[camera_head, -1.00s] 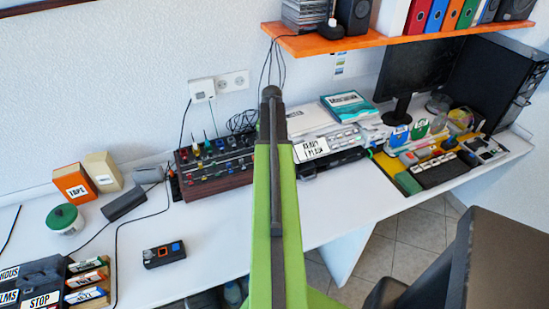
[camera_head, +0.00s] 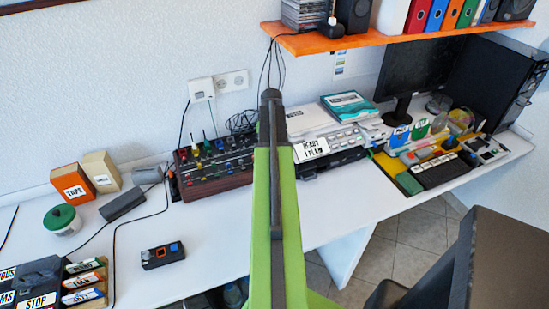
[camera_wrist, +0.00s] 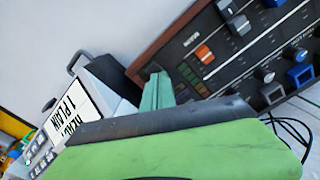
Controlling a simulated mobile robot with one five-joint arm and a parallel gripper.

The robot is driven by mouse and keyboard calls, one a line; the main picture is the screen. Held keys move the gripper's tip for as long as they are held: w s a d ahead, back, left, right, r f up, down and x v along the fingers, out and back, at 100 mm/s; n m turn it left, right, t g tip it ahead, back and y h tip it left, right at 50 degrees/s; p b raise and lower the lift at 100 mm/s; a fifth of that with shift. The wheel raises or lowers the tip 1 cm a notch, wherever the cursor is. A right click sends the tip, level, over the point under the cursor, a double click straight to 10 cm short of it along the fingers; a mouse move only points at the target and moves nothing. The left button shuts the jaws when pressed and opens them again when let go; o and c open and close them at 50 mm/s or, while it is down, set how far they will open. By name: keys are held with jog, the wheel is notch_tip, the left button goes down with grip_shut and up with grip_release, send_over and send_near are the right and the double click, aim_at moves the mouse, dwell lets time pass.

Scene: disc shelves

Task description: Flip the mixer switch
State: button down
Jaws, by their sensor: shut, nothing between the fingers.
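The mixer (camera_head: 207,178) is a dark console with wooden sides and many coloured knobs, against the wall left of my green arm in the head view. In the wrist view its panel (camera_wrist: 228,62) fills the upper right, tilted, with a wooden edge. An orange-red rocker switch (camera_wrist: 204,53) shows on it, with blue and grey knobs around. My gripper (camera_wrist: 157,93) is shut and empty, its teal fingertips just off the mixer's wooden edge, below and left of the switch. Contact cannot be told. In the head view my arm hides the gripper.
An orange shelf (camera_head: 350,42) overhangs at the back. The desk front is mostly clear.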

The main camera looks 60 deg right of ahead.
notch_tip(320, 180, up, 7)
jog(key=p, duration=0.7)
jog(key=w+a+n, duration=0.3)
jog(key=w+a, duration=0.7)
jog(key=a, duration=0.3)
jog(key=w+a+n, duration=0.2)
jog(key=w+a, duration=0.8)
jog(key=a, duration=0.2)
jog(key=w+a+n, duration=0.2)
jog(key=a+n, duration=0.1)
jog(key=a, duration=1.1)
jog(key=s+a+n, duration=0.2)
jog(key=s+a, duration=0.1)
jog(key=a, duration=0.6)
jog(key=s+a+n, duration=0.3)
jog(key=a, duration=0.6)
jog(key=shift+s+a, duration=0.2)
jog(key=shift+a, duration=0.2)
